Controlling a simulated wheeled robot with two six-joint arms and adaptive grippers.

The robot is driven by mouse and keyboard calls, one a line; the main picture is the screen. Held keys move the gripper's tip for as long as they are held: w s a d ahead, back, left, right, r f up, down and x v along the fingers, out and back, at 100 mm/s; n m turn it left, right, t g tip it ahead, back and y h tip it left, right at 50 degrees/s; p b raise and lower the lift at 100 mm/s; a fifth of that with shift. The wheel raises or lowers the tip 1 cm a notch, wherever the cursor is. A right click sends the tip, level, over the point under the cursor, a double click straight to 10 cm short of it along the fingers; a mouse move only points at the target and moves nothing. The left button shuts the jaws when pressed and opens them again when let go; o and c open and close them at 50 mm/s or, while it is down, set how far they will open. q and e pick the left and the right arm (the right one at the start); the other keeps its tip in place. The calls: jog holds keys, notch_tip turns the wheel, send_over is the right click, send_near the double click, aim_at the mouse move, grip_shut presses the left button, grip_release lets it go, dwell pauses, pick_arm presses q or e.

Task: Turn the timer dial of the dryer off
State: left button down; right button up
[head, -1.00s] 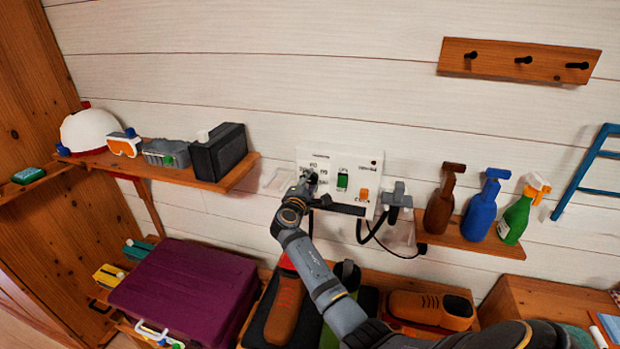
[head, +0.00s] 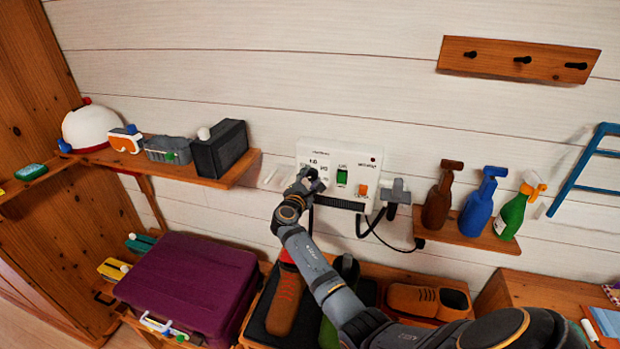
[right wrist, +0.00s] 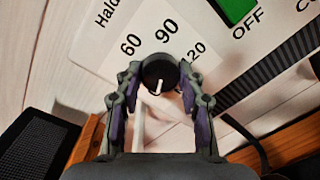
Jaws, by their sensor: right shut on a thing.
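The dryer's white control panel (head: 371,169) is on the plank wall, with a green switch (head: 342,177) and an orange button (head: 362,191). The timer dial (right wrist: 160,73) is a round black knob with a white pointer. My right gripper (head: 305,178) is at the panel's left side and largely hides the dial in the head view. In the right wrist view my right gripper (right wrist: 159,82) has one finger on each side of the dial, shut on it. The pointer faces down in that picture, away from the printed 60, 90 and 120 above. My left gripper is not in view.
A shelf (head: 230,177) with a black box (head: 218,150) is left of the panel. Several spray bottles stand on a small shelf (head: 470,236) at right. Black cables (head: 385,240) hang below the panel. Shoes (head: 425,298) and a purple case (head: 190,280) lie below.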

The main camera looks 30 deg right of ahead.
jog(key=o, duration=1.2)
jog(key=v, duration=1.2)
